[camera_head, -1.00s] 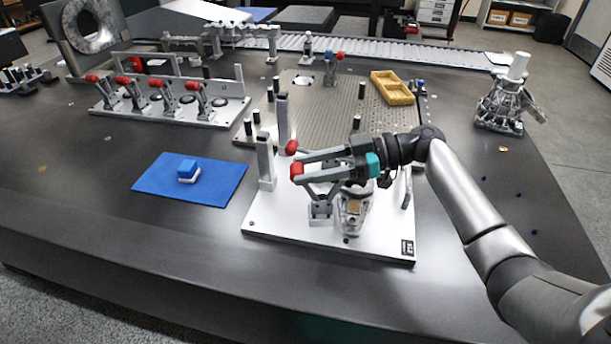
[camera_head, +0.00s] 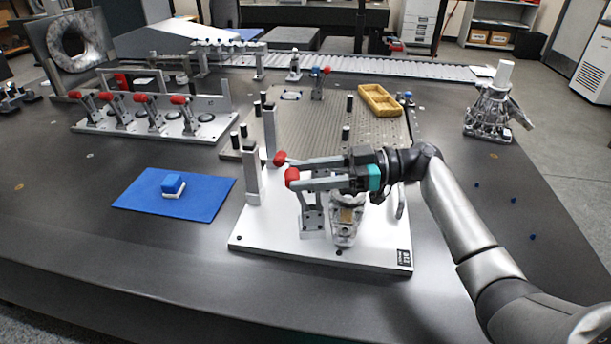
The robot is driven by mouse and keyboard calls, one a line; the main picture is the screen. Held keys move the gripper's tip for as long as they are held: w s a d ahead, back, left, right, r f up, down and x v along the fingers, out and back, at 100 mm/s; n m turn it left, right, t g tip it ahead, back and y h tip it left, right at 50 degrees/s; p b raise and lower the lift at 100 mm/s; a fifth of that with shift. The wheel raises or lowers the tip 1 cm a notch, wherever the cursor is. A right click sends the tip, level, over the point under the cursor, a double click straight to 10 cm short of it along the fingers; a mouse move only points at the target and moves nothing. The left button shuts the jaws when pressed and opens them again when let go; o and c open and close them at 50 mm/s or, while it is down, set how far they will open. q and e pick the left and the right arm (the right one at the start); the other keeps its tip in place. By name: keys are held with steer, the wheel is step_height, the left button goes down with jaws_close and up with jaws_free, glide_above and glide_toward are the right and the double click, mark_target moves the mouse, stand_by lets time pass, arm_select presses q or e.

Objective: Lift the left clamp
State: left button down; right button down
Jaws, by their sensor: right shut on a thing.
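The left clamp (camera_head: 312,216) is a grey metal toggle clamp standing on a white fixture plate (camera_head: 262,240) in the middle of the table. Two red ends (camera_head: 292,177) show above and left of it, at the ends of grey bars. My right gripper (camera_head: 316,172) reaches in from the right, level above the plate, and is shut on the clamp's handle. The exact contact is hard to make out, as bars and fingers overlap. A metal casting (camera_head: 346,222) stands on the plate beside the clamp, under my gripper. My left gripper is not in view.
Upright posts (camera_head: 252,178) stand left of the clamp. A blue mat (camera_head: 205,205) with a small blue block (camera_head: 173,184) lies further left. Another clamp fixture (camera_head: 90,128) and a yellow tray (camera_head: 380,100) stand behind. The table front is clear.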

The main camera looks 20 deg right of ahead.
steer(key=shift+c, duration=1.4)
jaws_free()
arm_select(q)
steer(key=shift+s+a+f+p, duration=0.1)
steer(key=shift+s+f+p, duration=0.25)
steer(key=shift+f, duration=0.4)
arm_select(e)
steer(key=v, duration=1.5)
steer(key=shift+d, duration=0.2)
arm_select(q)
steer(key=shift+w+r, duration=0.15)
arm_select(e)
steer(key=shift+f, duration=0.1)
